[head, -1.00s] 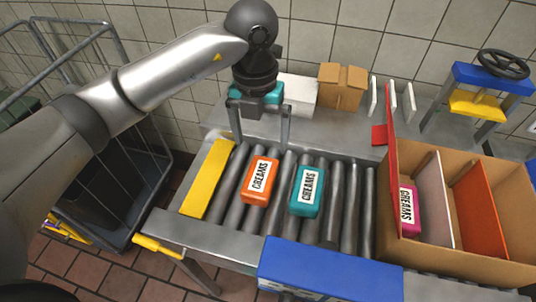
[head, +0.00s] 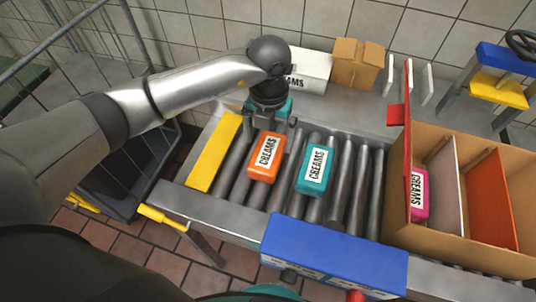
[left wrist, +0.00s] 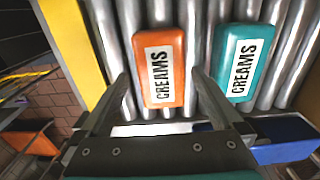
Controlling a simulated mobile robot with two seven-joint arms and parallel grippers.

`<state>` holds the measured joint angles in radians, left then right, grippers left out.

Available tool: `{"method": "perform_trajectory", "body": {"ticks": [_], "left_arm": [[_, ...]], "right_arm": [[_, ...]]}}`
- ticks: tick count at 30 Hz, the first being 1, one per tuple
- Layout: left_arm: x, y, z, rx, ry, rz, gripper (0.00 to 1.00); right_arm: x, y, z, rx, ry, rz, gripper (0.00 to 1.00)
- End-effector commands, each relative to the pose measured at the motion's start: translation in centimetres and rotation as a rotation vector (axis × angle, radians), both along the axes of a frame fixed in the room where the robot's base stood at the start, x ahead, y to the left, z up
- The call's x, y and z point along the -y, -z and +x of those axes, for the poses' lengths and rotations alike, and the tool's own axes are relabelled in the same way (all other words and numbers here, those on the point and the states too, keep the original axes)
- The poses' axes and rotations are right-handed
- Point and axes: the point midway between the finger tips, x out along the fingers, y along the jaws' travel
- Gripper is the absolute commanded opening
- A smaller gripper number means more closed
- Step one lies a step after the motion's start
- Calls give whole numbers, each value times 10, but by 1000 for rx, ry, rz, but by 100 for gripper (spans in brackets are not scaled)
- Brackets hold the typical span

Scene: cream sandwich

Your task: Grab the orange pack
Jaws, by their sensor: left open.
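The orange pack (head: 266,157), with a white CREAMS label, lies on the roller conveyor (head: 340,195) between the yellow bar and a teal pack. It also shows upright in the left wrist view (left wrist: 163,68). My left gripper (head: 271,133) is open and empty, low over the far end of the orange pack in the head view. In the left wrist view its two fingers (left wrist: 160,80) stand on either side of the orange pack, with visible gaps. The fingertips are partly hidden in the head view. My right gripper is not in view.
The teal pack (head: 315,170) lies close to the right of the orange pack. A yellow bar (head: 214,152) is at the left. A cardboard box (head: 515,260) with dividers holds a pink pack (head: 419,190) at the right. A blue panel (head: 333,255) edges the conveyor's front.

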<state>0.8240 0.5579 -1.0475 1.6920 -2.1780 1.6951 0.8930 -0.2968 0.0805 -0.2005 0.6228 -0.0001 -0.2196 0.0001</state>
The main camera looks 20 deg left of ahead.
Motion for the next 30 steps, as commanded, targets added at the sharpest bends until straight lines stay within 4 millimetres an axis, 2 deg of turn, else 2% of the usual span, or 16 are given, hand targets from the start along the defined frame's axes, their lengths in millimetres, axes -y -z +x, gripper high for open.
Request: {"method": "perform_trajectory", "body": {"ticks": [3,7,16,30], "left_arm": [[1,21,0,-5,1,0,100],[1,36,0,-3,0,0,100],[1,40,1,-1,1,0,99],[1,39,1,-1,1,0,46]], "right_arm": [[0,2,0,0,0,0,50],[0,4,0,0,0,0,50],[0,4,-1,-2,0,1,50],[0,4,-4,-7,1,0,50]]}}
